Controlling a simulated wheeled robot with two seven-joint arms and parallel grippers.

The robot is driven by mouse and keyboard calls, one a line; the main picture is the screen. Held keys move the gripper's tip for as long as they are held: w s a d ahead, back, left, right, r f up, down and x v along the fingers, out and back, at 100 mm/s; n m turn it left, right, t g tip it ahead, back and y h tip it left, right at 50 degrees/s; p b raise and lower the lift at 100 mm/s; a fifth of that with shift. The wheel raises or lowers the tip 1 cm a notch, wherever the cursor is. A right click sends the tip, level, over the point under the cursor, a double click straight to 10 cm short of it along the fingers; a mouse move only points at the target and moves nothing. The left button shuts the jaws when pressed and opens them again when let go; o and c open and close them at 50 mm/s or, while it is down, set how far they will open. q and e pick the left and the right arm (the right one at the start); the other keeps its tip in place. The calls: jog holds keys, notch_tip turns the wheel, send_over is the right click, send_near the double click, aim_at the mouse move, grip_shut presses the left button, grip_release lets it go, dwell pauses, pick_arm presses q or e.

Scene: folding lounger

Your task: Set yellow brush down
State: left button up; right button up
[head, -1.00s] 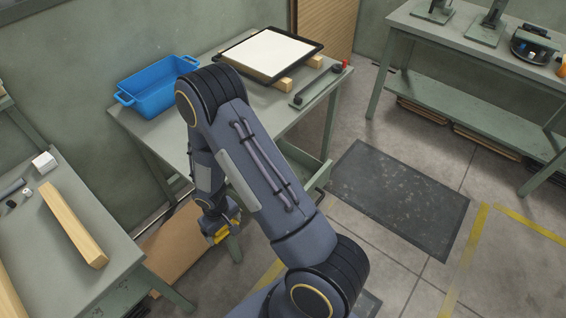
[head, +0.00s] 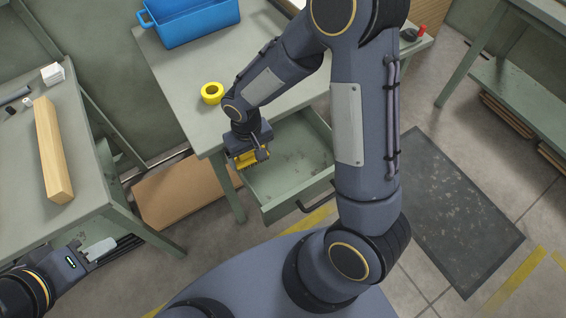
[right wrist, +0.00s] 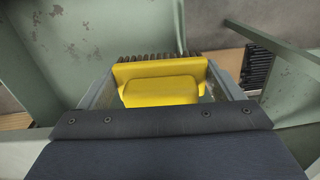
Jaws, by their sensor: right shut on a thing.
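The yellow brush (head: 250,158) is held in my right gripper (head: 251,154) in the head view, beside the workbench front, at the left side of the open green drawer (head: 290,165). In the right wrist view the brush's yellow body (right wrist: 160,88) sits between the two grey fingers of my right gripper (right wrist: 160,95). Its dark bristles show at the far side. Whether the brush touches the drawer wall cannot be told. My left gripper (head: 110,247) is at the lower left of the head view, away from the brush. Its finger gap is unclear.
On the workbench (head: 185,75) are a yellow ring (head: 212,93) and a blue bin (head: 198,20). The drawer floor looks empty. A side table (head: 90,170) at left holds a wooden bar (head: 52,150). Flat cardboard (head: 180,190) lies below.

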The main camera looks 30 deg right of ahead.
aim_at(247, 162)
jog(key=s+a+b, duration=0.1)
jog(key=s+a+r+b, duration=0.1)
jog(key=b, duration=0.1)
jog(key=shift+s+b, duration=0.1)
jog(key=shift+b, duration=0.2)
jog(key=w+d+f, duration=0.1)
jog(key=d+f, duration=0.1)
jog(key=d, duration=0.2)
jog(key=w+d+f, duration=0.1)
jog(key=d+f, duration=0.2)
jog(key=d, duration=0.1)
jog(key=w+d+f+p, duration=0.1)
jog(key=d+f, duration=0.2)
jog(key=d, duration=0.1)
jog(key=shift+d, duration=0.15)
jog(key=shift+w+d+f, duration=0.1)
jog(key=shift+d+f, duration=0.2)
jog(key=shift+f, duration=0.05)
pick_arm(q)
jog(key=shift+f, duration=2.65)
pick_arm(e)
jog(key=shift+w+d+f, duration=0.1)
jog(key=shift+d+f, duration=0.1)
jog(key=shift+f, duration=0.8)
jog(key=shift+d+f, duration=0.15)
jog(key=shift+f, duration=0.8)
